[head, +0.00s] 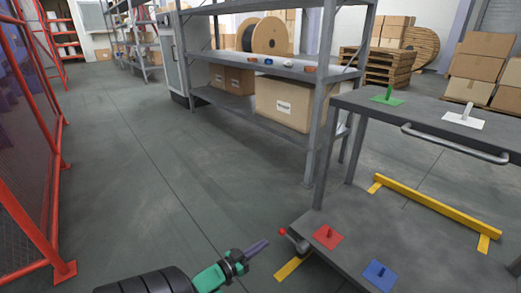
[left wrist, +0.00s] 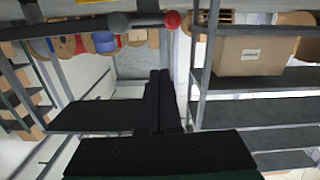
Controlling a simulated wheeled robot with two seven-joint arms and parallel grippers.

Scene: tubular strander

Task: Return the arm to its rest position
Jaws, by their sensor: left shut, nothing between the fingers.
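My left gripper (head: 259,247) comes in at the bottom of the head view, in the air beside the grey cart. Its two dark fingers are together with nothing between them. In the left wrist view the shut fingers (left wrist: 160,78) point away from the camera, apart from the shelves behind them. The green and black wrist and dark arm links behind the gripper are mine. My right gripper is in neither view.
A grey cart (head: 352,234) with red, blue, green and white pegged plates stands at right. A red-knobbed handle (head: 293,238) sticks out close to the gripper. Grey shelving (head: 262,120) stands behind, a red fence (head: 25,130) at left. The floor (head: 140,170) between is clear.

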